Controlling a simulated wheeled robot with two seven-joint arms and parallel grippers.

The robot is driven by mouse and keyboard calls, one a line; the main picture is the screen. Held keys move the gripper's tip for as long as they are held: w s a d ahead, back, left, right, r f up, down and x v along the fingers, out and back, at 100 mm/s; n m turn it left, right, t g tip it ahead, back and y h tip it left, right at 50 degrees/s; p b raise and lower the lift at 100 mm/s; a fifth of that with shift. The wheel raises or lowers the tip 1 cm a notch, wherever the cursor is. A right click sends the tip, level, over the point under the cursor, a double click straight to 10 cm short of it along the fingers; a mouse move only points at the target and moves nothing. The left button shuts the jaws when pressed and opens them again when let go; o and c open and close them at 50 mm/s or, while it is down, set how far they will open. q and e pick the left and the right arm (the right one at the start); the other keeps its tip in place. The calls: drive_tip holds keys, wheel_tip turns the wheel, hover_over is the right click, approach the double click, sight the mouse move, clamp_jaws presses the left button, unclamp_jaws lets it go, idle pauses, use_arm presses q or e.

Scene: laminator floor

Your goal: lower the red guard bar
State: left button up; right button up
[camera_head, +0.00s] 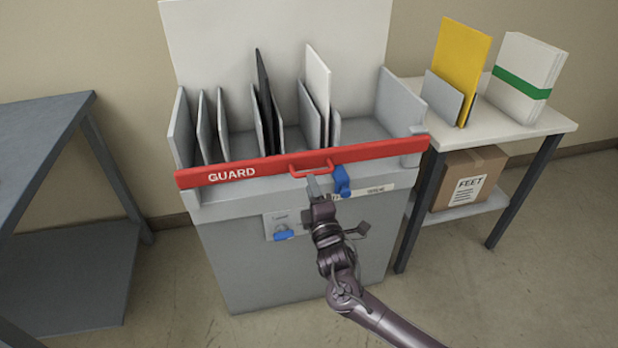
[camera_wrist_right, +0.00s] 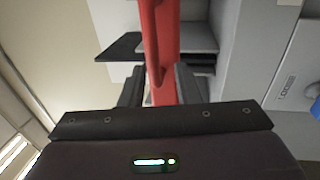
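The red guard bar (camera_head: 285,164) marked GUARD runs across the top front edge of the grey machine (camera_head: 290,260). A small red loop handle (camera_head: 312,172) sticks out from its middle. My right gripper (camera_head: 313,184) is at this handle, in front of the bar. In the right wrist view its two fingers (camera_wrist_right: 161,88) stand apart, with the red bar (camera_wrist_right: 166,30) and its handle (camera_wrist_right: 151,45) showing ahead and between them. I see a gap, and no clear grip; contact cannot be told. My left gripper is not in view.
Several dark, white and grey upright panels stand in the machine behind the bar. A blue part (camera_head: 342,182) sits just right of the handle. A grey table (camera_head: 40,140) is at left; a side table (camera_head: 520,125) with folders and a box (camera_head: 468,178) is at right.

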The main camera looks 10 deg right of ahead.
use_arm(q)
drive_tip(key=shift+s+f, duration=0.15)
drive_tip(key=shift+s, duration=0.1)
use_arm(e)
drive_tip(key=shift+s+d+f, duration=0.1)
drive_tip(key=shift+s+f, duration=0.1)
drive_tip(key=shift+s, duration=0.7)
drive_tip(key=shift+s+d+f, duration=0.1)
drive_tip(key=shift+s+f, duration=0.05)
drive_tip(key=shift+s, duration=0.7)
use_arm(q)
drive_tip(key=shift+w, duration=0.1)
